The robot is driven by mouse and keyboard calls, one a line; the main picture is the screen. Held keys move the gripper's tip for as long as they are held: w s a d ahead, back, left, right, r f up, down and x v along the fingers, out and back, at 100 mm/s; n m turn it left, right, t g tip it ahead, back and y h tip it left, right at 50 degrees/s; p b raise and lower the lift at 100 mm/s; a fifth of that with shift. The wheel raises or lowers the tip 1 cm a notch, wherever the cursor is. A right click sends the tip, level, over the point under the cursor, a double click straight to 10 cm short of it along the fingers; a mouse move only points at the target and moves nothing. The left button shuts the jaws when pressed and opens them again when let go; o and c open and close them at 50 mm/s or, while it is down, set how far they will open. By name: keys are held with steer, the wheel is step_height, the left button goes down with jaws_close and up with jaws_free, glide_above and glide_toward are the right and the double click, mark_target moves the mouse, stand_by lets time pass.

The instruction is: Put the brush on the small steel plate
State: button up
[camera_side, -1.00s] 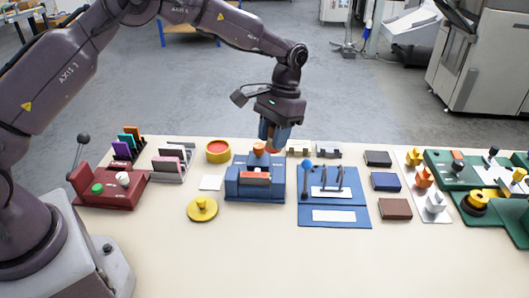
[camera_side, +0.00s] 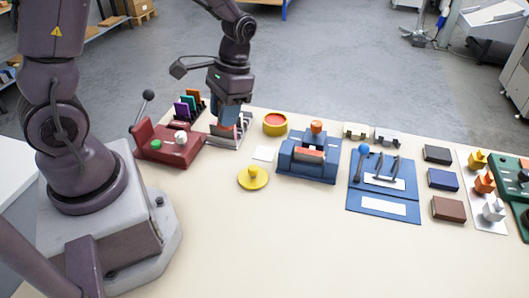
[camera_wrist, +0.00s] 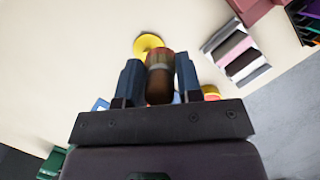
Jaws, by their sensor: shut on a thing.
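My gripper (camera_side: 229,122) hangs above the grey rack with upright slabs (camera_side: 236,138) in the side view. In the wrist view my gripper (camera_wrist: 158,66) has its two blue fingers on either side of the brush (camera_wrist: 159,84), a rounded brown and reddish piece with a pale band, and is shut on it. In the side view the brush is hard to tell from the slabs behind the fingers. A small pale square plate (camera_side: 264,153) lies flat on the table right of the rack; I cannot tell if it is steel. I cannot make it out in the wrist view.
A red-filled yellow dish (camera_side: 275,123) stands right of the rack, and a yellow knobbed disc (camera_side: 253,178) lies in front. A dark red lever device (camera_side: 170,147) is left, a blue block fixture (camera_side: 309,160) right. The front of the table is bare.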

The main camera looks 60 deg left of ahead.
steer(key=s+f, duration=0.1)
steer(key=s, duration=0.2)
steer(key=m, duration=0.1)
glide_above(260, 154)
steer(key=f, duration=1)
steer(key=shift+w+d+f, duration=0.1)
steer(key=shift+w+f, duration=0.05)
steer(key=shift+w, duration=0.25)
steer(key=shift+w+f, duration=0.2)
steer(key=shift+f, duration=1.55)
steer(key=shift+f, duration=0.15)
steer(key=o, duration=0.9)
steer(key=shift+o, duration=0.2)
